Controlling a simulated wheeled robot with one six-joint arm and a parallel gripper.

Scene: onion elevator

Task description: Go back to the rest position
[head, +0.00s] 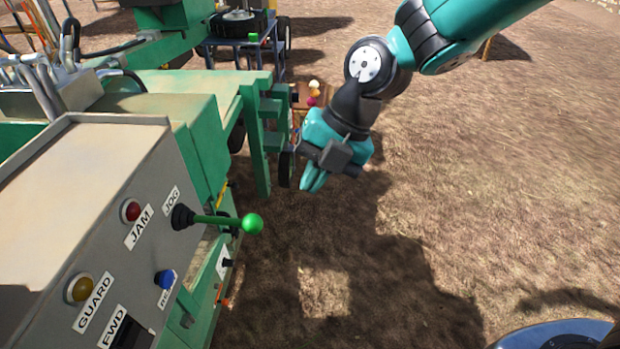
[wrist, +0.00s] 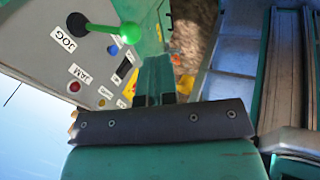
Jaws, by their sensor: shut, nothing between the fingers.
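My gripper (head: 313,180) hangs in open air at the upper middle of the head view, to the right of the green machine. Its teal fingers point down and are together, with nothing between them. In the wrist view my gripper (wrist: 155,78) also shows closed, its fingers pointing up the picture. The JOG lever with its green knob (head: 252,223) sticks out to the right from the grey control panel (head: 125,160). The lever's knob also shows in the wrist view (wrist: 130,32), up and left of my fingertips and apart from them in the picture.
The panel carries a red JAM button (head: 130,210), a yellow GUARD button (head: 80,288) and a blue button (head: 164,279). The green machine frame (head: 205,150) fills the left. A crate with onions (head: 312,97) stands behind my gripper. Bare ground (head: 500,190) lies open to the right.

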